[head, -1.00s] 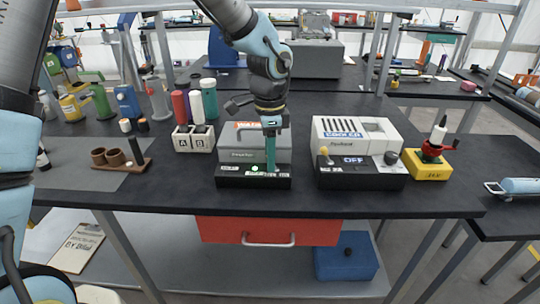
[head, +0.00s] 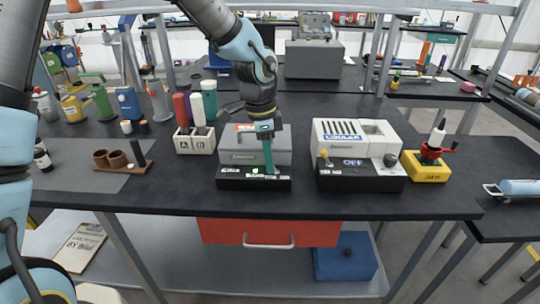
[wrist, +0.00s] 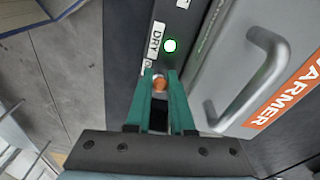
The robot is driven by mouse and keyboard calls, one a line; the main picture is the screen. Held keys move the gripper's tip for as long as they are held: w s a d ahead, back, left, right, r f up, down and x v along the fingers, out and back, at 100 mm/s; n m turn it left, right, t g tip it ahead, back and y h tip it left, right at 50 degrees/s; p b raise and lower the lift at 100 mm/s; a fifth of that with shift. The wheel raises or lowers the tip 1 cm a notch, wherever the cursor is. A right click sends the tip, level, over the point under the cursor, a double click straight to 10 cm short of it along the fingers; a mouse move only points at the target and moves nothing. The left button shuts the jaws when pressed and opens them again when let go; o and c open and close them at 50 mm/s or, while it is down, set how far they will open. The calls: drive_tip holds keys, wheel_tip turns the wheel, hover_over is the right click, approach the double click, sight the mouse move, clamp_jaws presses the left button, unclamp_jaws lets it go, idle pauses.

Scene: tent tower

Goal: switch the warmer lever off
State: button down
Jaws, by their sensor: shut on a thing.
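The warmer (head: 240,155) is a grey box with a handle and an orange label, on the dark bench. Its black front panel (head: 230,183) carries a lit green light, which also shows in the wrist view (wrist: 170,46). My gripper (head: 269,170) has teal fingers that reach down to the right part of this panel. In the wrist view my gripper (wrist: 160,84) is shut on the warmer lever (wrist: 160,84), whose orange tip shows between the fingertips. The rest of the lever is hidden by the fingers. A "DRY" label (wrist: 154,39) is beside the light.
A white cooler (head: 335,137) with an "OFF" panel stands to the right, with a yellow block (head: 428,172) beyond it. A white A/B rack (head: 195,145) with bottles stands to the left. A brown cup holder (head: 120,163) is farther left. The bench front edge is clear.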

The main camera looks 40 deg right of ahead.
idle(0.4)
drive_tip(key=c, duration=1.1)
unclamp_jaws()
drive_tip(key=r, duration=0.3)
drive_tip(key=w+r+b, duration=0.1)
drive_tip(key=r, duration=0.3)
drive_tip(key=a+r, duration=0.1)
drive_tip(key=r, duration=0.2)
drive_tip(key=shift+w+a+r+b, duration=0.1)
drive_tip(key=shift+w+r+b, duration=0.1)
drive_tip(key=shift+r+b, duration=0.15)
